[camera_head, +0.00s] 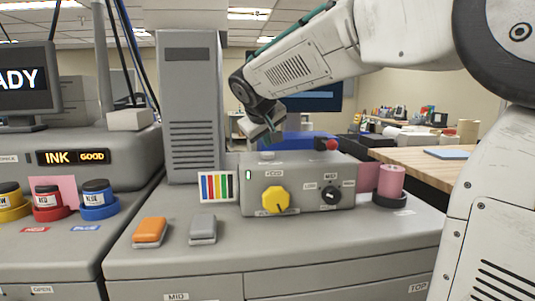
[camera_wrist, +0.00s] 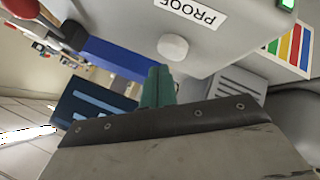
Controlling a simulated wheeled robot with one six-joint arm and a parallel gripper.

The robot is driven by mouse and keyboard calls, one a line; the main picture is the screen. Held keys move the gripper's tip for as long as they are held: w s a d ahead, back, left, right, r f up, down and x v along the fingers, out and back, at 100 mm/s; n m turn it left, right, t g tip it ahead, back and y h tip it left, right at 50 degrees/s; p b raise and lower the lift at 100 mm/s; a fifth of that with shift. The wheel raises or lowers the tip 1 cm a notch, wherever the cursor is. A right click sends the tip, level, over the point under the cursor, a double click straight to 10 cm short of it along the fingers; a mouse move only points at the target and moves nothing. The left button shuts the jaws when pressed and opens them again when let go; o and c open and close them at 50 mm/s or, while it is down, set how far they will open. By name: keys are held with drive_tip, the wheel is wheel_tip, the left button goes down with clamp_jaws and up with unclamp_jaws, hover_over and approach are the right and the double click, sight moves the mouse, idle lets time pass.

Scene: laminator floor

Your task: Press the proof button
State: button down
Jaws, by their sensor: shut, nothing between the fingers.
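The proof button is a small round white button (camera_wrist: 173,46) beside a PROOF label (camera_wrist: 190,12) in the wrist view. In the head view the button (camera_head: 267,155) shows on top of the grey control box (camera_head: 310,172), near its left end. My gripper (camera_head: 268,132) is above the box, close over the button. In the wrist view its teal fingers (camera_wrist: 157,80) are together with nothing between them, and their tips appear just short of the button. Contact with the button is not visible.
The box carries a red knob (camera_head: 331,144), a yellow dial (camera_head: 276,199) and a black dial (camera_head: 330,194). A colour-striped card (camera_head: 216,187) stands to its left, and a pink roll (camera_head: 391,181) to its right. Orange (camera_head: 150,231) and grey (camera_head: 203,228) blocks lie in front.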

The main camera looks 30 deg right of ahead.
sight(267, 154)
drive_tip(key=shift+r, duration=2.5)
drive_tip(key=s+a+f+g+y, duration=0.2)
drive_tip(key=s+a+f, duration=0.2)
drive_tip(key=s+f, duration=0.3)
drive_tip(key=s+a+f+g+y, duration=0.2)
drive_tip(key=s+f, duration=0.6)
drive_tip(key=s, duration=0.8)
drive_tip(key=s+a+f+g+y, duration=0.1)
drive_tip(key=s+a+f+y, duration=0.1)
drive_tip(key=s+a+f, duration=0.3)
drive_tip(key=s+f, duration=0.3)
drive_tip(key=s, duration=0.3)
drive_tip(key=shift+s+a+m+g, duration=0.3)
drive_tip(key=shift+a+m+g, duration=0.1)
